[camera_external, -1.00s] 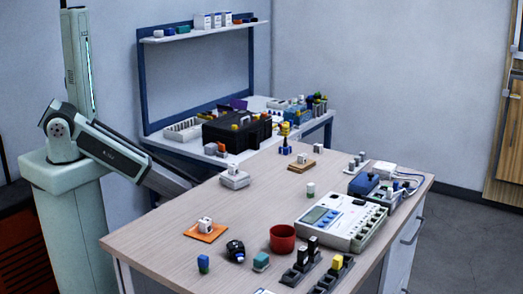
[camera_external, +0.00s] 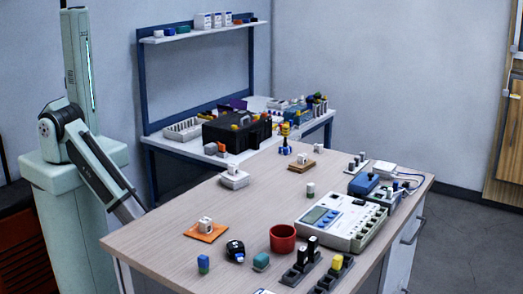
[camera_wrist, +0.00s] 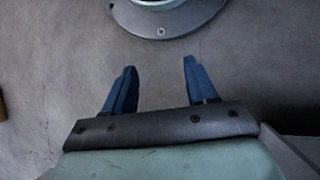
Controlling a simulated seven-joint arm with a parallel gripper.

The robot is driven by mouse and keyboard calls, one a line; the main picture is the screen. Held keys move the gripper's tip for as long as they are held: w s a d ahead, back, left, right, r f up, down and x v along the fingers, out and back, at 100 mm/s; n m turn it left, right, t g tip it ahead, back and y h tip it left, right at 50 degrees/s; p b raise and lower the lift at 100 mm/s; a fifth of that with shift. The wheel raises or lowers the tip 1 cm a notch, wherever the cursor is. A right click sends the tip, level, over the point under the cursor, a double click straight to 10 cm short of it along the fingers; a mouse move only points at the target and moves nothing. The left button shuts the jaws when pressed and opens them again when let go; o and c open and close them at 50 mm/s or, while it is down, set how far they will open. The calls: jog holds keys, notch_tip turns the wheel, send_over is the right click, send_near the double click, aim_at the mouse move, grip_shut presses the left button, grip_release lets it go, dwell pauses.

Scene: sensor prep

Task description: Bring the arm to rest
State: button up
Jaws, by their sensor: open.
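My gripper (camera_wrist: 158,78) shows in the wrist view with its two blue fingers spread apart and nothing between them. Beyond the fingers are a grey surface with thin cracks and part of a round grey base with a pale centre (camera_wrist: 165,12). In the external view my arm hangs down at the left, beside the left edge of the wooden table (camera_external: 170,235). The gripper itself is hidden there behind the table edge.
The table holds an orange pad (camera_external: 206,232), a red cup (camera_external: 282,238), a white meter box (camera_external: 335,222) and several small parts. A back bench (camera_external: 175,145) carries a black case (camera_external: 235,131). Grey floor (camera_external: 455,240) is clear at the right.

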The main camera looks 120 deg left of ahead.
jog(key=s+d+r+m+g+y, duration=0.1)
jog(key=s+d+r+y, duration=0.1)
jog(key=s+d+r, duration=0.3)
jog(key=s+d, duration=0.1)
jog(key=s, duration=0.2)
jog(key=shift+s+d+r, duration=0.25)
jog(key=shift+d+r, duration=0.05)
dwell(0.4)
